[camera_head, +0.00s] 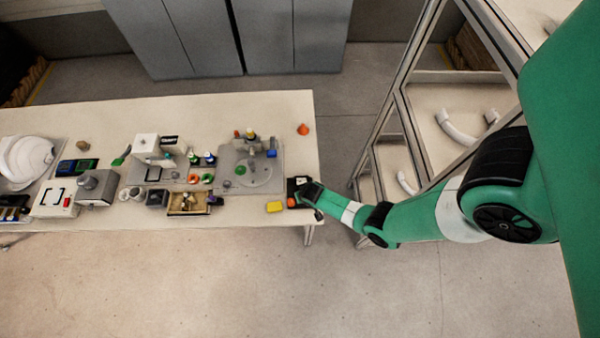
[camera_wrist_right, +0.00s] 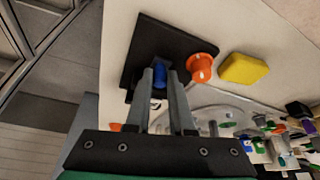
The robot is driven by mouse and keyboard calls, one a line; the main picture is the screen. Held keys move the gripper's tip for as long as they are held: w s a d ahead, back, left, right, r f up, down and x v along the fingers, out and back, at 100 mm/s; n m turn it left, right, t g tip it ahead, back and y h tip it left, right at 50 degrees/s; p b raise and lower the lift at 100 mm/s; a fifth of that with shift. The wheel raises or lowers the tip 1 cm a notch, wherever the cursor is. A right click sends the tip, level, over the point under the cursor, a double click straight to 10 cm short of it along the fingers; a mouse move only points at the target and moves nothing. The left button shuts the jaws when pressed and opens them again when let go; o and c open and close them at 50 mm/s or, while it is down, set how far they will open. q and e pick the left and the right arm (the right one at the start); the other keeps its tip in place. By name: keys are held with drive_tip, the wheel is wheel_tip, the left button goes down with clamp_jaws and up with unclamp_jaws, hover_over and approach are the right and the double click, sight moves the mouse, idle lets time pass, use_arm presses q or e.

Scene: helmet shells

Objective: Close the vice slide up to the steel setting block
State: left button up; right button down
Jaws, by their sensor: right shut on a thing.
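A black base plate (camera_head: 292,183) sits at the table's right front corner, and it also shows in the wrist view (camera_wrist_right: 145,38). A small blue piece (camera_wrist_right: 160,75) stands on it between the fingertips. My right gripper (camera_wrist_right: 161,80) reaches over the plate, and its fingers are closed on the blue piece. It also shows in the head view (camera_head: 304,193). An orange flanged knob (camera_wrist_right: 201,66) is beside the fingers, near the plate's edge. I cannot clearly make out the vice slide or the steel setting block; the fingers hide part of the plate. My left gripper is out of view.
A yellow block (camera_head: 275,207) lies left of the plate, also in the wrist view (camera_wrist_right: 243,69). A grey fixture plate (camera_head: 262,182) and an orange cone (camera_head: 303,130) stand farther back. Several parts crowd the table leftward. A metal-framed rack (camera_head: 385,120) stands at the right.

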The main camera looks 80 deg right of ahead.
drive_tip(key=c, duration=1.1)
unclamp_jaws()
drive_tip(key=shift+o, duration=0.2)
drive_tip(key=p+v, duration=0.8)
drive_tip(key=v, duration=0.3)
drive_tip(key=shift+r, duration=0.25)
drive_tip(key=shift+s+a, duration=0.1)
